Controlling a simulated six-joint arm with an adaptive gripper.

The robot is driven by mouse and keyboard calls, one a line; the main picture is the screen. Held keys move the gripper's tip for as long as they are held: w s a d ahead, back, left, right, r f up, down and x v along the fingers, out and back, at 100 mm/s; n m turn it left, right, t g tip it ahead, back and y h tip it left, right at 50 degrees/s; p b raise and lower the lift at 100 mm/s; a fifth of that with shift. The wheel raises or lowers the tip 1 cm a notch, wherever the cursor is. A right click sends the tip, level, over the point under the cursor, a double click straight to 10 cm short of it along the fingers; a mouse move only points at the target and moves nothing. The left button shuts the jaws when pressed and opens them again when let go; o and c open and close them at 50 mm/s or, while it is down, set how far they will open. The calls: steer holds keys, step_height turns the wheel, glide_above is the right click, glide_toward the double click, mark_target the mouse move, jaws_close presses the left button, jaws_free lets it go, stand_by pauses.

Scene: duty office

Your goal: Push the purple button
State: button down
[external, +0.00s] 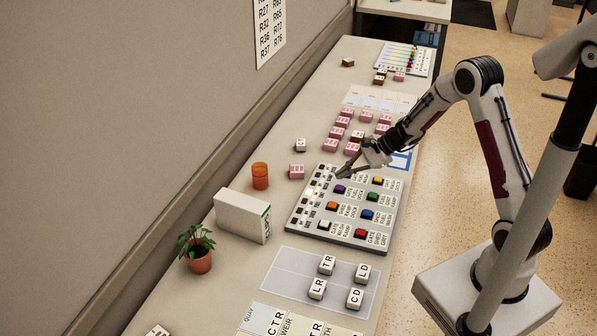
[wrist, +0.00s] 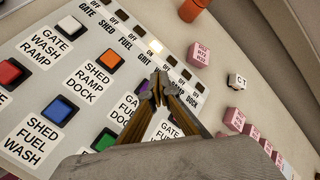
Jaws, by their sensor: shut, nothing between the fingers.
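The purple button (external: 340,189) is on the upper left part of a grey button panel (external: 293,222), beside a label. In the wrist view the purple button (wrist: 144,86) is partly hidden behind my fingers. My gripper (external: 342,174) is shut and empty, with its tips pointing down over the panel close to the purple button. In the wrist view the tips of my gripper (wrist: 160,82) appear just right of the purple button. I cannot tell whether they touch the panel.
Other buttons surround it, including orange (wrist: 108,57), blue (wrist: 61,110) and green (wrist: 104,140). One indicator light (wrist: 155,46) glows in the row of ON/OFF markers.

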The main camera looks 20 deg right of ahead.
mark_target(342, 188)
steer(key=shift+r, duration=1.55)
steer(key=shift+a, duration=0.1)
steer(key=shift+s+f, duration=0.1)
steer(key=shift+s, duration=0.2)
steer(key=s+n+g, duration=0.1)
steer(key=s, duration=0.1)
steer(key=s+f+n, duration=0.1)
steer(key=s, duration=0.1)
steer(key=s+n+g, duration=0.1)
steer(key=s, duration=0.1)
steer(key=shift+f+g, duration=0.25)
steer(key=shift+g, duration=0.05)
steer(key=s+d+r+n+t+h, duration=0.1)
steer(key=s+d+r+n, duration=0.3)
steer(key=s, duration=0.5)
steer(key=s+d+r+n+t+h, duration=0.1)
steer(key=s+d+r+n+h, duration=0.3)
steer(key=s+d+r, duration=0.3)
steer(key=s+d+r+n+t+h, duration=0.1)
steer(key=s+d+r+n, duration=0.3)
steer(key=s+r, duration=0.5)
steer(key=shift+s+d+n+h, duration=0.3)
steer(key=shift+s+d+h, duration=0.5)
steer(key=shift+s+d, duration=0.5)
